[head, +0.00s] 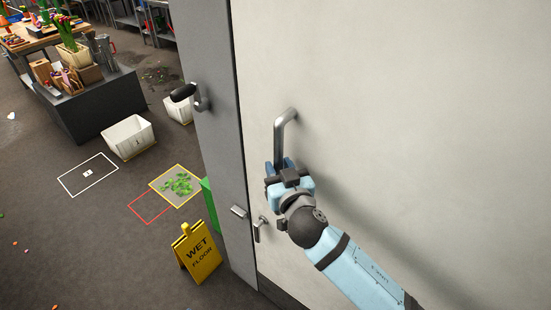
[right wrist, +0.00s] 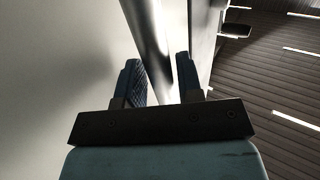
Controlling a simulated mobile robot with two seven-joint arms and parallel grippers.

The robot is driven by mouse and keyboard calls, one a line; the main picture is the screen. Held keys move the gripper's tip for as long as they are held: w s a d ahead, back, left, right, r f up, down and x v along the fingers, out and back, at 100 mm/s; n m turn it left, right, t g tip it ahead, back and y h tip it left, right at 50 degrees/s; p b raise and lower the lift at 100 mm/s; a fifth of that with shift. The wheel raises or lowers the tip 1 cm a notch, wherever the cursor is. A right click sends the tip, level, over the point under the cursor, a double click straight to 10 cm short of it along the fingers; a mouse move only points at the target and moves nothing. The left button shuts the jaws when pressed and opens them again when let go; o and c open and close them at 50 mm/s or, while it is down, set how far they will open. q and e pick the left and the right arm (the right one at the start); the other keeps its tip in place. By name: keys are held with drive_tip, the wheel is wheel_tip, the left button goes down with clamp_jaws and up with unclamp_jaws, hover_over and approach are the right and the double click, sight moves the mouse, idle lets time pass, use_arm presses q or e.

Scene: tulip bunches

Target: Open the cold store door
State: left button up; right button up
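The cold store door (head: 400,90) is a large pale panel filling the right of the head view. It looks shut against the grey frame (head: 215,60). Its upright metal bar handle (head: 283,128) stands near the door's left edge. My right gripper (head: 280,164) is at the handle's lower part, with its blue fingers on either side of the bar. In the right wrist view, the bar (right wrist: 155,45) runs between the two fingers (right wrist: 160,82); a narrow gap seems to show beside the left finger. The handle's lower end is hidden by my gripper. My left gripper is not in view.
A small metal latch (head: 259,228) sits below the handle. A yellow wet floor sign (head: 196,252) stands left of the frame, near a green object (head: 210,204). White bins (head: 128,138) stand farther back. The lower-left floor is mostly clear.

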drive_tip(key=shift+x, duration=1.1)
clamp_jaws()
drive_tip(key=shift+s+d, duration=0.1)
